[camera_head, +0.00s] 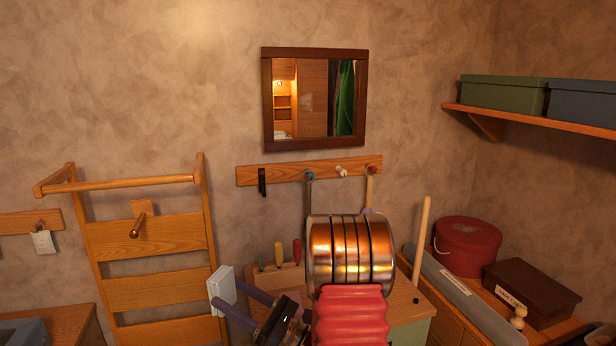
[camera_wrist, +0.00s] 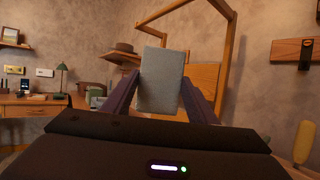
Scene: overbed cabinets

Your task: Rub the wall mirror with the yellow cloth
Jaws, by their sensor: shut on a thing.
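The wall mirror (camera_head: 314,98) has a dark wood frame and hangs on the wall at upper middle in the head view. It reflects warm wood furniture and a green curtain. My gripper (camera_head: 228,290) is low and left of the mirror, well apart from it. Its purple fingers are shut on a pale grey block (camera_head: 221,288), flat and boxy. In the wrist view the block (camera_wrist: 161,80) stands upright between the fingers. I see no yellow cloth in either view.
A wooden peg rail (camera_head: 290,171) runs under the mirror. A wooden wall rack (camera_head: 150,238) stands at left. Right are a shelf (camera_head: 530,118) with boxes, a red round box (camera_head: 467,246) and a brown box (camera_head: 527,292). A pale rod (camera_head: 421,235) stands upright. Wall around the mirror is clear.

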